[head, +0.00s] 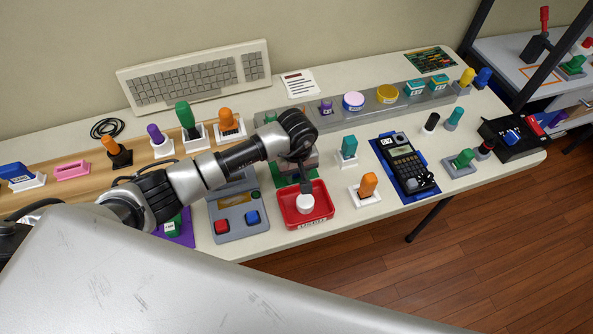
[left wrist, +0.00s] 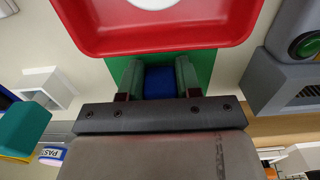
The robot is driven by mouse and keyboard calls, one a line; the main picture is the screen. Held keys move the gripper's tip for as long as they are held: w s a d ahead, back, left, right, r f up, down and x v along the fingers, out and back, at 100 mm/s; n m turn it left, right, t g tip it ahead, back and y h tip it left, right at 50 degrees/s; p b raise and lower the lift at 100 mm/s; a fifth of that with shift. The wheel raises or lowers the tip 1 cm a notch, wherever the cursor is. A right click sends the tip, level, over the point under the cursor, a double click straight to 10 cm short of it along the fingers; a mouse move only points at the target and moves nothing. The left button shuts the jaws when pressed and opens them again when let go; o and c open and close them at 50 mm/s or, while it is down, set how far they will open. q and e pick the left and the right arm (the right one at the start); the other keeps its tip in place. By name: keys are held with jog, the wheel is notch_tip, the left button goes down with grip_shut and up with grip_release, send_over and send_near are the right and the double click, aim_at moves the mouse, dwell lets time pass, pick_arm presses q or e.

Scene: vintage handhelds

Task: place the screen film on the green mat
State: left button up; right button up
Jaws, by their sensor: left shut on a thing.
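My left gripper (head: 304,178) reaches in over the front middle of the table, just behind the red tray. In the left wrist view its jaws (left wrist: 158,80) are shut on a small blue piece (left wrist: 160,83), which I take to be the screen film; only this blue part shows. The green mat (left wrist: 207,62) lies under the jaws, its edges showing on both sides. In the head view the green mat (head: 280,181) is mostly hidden by my arm. I cannot tell whether the blue piece touches the mat. My right gripper is not in view.
The red tray (head: 287,215) with a white round piece (head: 305,203) adjoins the mat's front. A grey console (head: 237,205) stands left of it. An orange-handled piece (head: 368,184) and a calculator on a blue mat (head: 385,158) stand to the right.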

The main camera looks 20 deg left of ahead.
pick_arm(q)
jog(key=o, duration=0.8)
jog(key=shift+f, duration=0.1)
jog(key=shift+r+p, duration=0.25)
jog(key=shift+p, duration=0.1)
jog(key=shift+r, duration=0.4)
notch_tip(320, 180, up, 11)
jog(key=b, duration=0.1)
jog(key=shift+b, duration=0.4)
